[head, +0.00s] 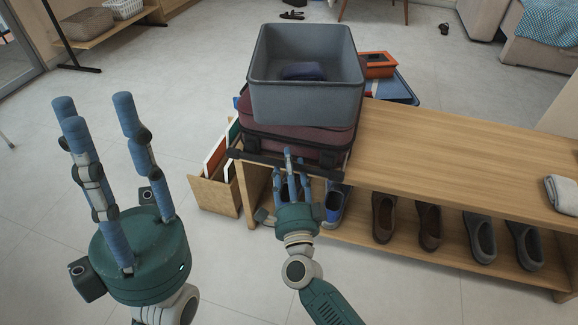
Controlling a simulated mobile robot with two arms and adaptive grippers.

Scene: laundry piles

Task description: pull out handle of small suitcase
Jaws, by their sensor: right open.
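A maroon suitcase (264,135) lies on the left end of the wooden bench, under a grey bin. Dark trim and what looks like a black handle bar (258,158) run along its front edge, overhanging the bench. My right gripper (290,165) is open, its blue fingers pointing at this front edge. The fingers overlap the bar in the picture; I cannot tell whether they touch it. My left gripper (97,112) is open and empty, raised over the floor at the left, well away from the suitcase. The suitcase's top is mostly hidden by the bin.
The grey bin (305,98) holds a dark folded item. An orange box (378,66) and a blue case lie behind it. A wooden box (213,192) with upright items stands left of the bench (460,150). Several shoes fill the lower shelf. Floor at left is clear.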

